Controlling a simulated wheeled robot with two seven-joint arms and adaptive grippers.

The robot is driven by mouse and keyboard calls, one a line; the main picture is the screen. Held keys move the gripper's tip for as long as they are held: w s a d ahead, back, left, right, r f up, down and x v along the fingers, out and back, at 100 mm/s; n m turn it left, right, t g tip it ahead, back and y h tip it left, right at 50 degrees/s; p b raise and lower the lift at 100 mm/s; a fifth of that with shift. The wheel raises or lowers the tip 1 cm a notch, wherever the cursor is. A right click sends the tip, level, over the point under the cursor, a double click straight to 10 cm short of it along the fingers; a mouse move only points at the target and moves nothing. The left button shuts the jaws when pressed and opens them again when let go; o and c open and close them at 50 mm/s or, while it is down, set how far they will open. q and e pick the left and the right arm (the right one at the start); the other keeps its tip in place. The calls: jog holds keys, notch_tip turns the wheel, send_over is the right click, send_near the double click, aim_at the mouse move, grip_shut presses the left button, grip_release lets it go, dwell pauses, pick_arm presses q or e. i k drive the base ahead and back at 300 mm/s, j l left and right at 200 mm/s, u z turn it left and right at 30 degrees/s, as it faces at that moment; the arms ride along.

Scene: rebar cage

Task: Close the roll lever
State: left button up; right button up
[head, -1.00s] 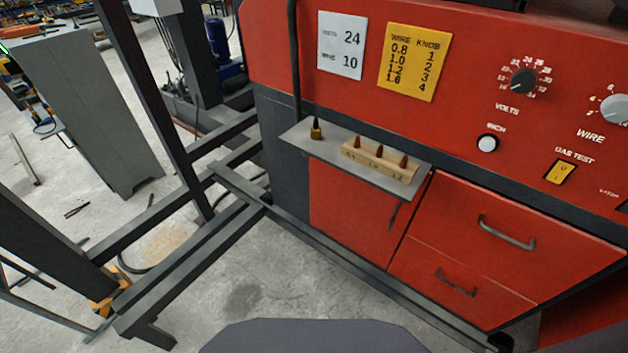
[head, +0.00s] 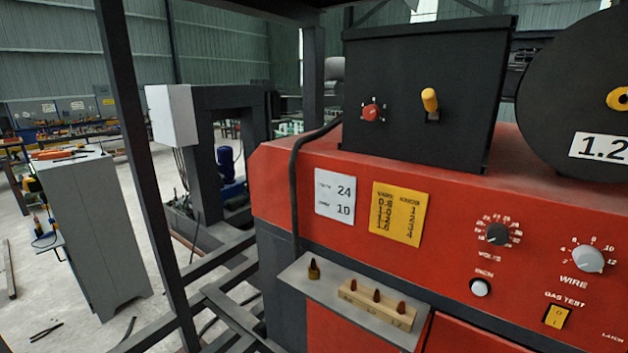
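A black box (head: 470,140) stands on top of the red welding machine (head: 290,170). On its front is a lever with a yellow handle (head: 429,99), which leans up and slightly left from its dark mount. This may be the roll lever; no label on it can be read. To its left is a red knob (head: 372,113) with a white scale. Neither of my grippers shows in the head view.
A large black spool (head: 560,95) marked 1.2 is at the right. A shelf (head: 300,280) with several pointed tips juts from the machine's front. VOLTS (head: 497,234) and WIRE (head: 588,259) knobs are on the red panel. A dark post (head: 150,170) and grey cabinet (head: 90,235) are at left.

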aim_at(430, 101)
jog(key=i+j+z, duration=0.2)
jog(key=z, duration=0.2)
jog(key=i+j+z, duration=0.45)
jog(key=j+z, duration=0.3)
jog(key=i+j+z, duration=0.15)
jog(key=z, duration=0.25)
jog(key=j+z, duration=0.75)
jog(key=j, duration=0.2)
jog(key=j+z, duration=0.4)
